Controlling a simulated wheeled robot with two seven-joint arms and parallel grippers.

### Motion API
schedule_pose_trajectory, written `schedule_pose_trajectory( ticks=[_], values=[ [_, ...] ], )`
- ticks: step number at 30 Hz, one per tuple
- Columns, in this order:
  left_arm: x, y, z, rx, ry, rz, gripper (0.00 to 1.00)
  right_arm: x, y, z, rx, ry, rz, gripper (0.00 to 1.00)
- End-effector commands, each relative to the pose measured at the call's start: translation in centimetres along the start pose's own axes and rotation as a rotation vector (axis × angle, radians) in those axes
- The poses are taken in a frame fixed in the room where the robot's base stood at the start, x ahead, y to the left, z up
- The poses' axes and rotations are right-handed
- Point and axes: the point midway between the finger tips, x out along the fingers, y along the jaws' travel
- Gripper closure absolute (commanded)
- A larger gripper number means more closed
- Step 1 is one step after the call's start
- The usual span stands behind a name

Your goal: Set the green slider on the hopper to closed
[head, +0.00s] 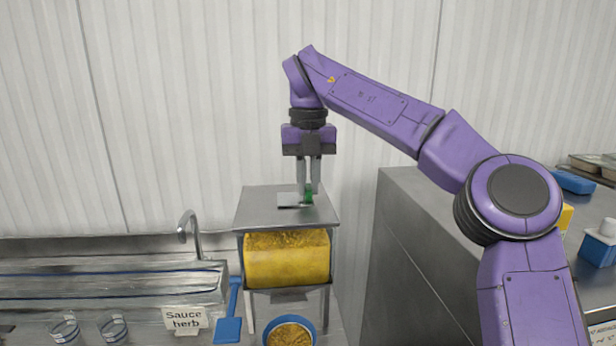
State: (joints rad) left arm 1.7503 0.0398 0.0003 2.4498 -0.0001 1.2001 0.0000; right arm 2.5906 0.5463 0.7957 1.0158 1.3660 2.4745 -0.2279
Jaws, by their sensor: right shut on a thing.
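The hopper (265,212) stands in the middle of the head view, a metal frame with a flat steel top and a yellow, grain-filled body (287,260). The small green slider (308,194) is on its top, beside a light plate (288,200). My right gripper (309,198) points straight down from above, its fingers shut on the green slider. The fingers partly hide the slider, and I cannot read its setting. My left gripper is not in view.
A blue-rimmed bowl (306,326) of yellow grain stands below the hopper. A blue scoop (228,328), a "Sauce herb" sign (186,318) and a faucet (188,228) are to the left. A tall steel cabinet (395,250) stands close on the right.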

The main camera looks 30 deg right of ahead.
Motion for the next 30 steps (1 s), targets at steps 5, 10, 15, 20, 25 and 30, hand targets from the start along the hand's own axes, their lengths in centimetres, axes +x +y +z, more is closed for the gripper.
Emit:
schedule_pose_trajectory(
  ticks=[5,10,15,20,25,30],
  values=[
    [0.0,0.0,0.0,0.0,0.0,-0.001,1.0,0.2,-0.1,0.3,-0.001,-0.003,-0.007,1.0],
    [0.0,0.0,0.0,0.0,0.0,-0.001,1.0,0.2,-0.1,0.2,-0.001,-0.003,-0.007,0.62],
    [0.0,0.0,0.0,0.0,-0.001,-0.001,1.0,0.1,0.0,0.2,-0.002,-0.002,-0.006,0.6],
    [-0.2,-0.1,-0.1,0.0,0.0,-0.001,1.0,-0.3,0.0,0.2,-0.002,-0.002,-0.005,0.6],
    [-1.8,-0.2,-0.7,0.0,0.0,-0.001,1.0,-3.8,0.0,0.2,0.0,-0.005,-0.006,0.6],
    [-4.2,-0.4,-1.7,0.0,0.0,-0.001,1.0,-8.1,-0.1,0.4,0.001,-0.002,-0.006,0.6]
  ],
)
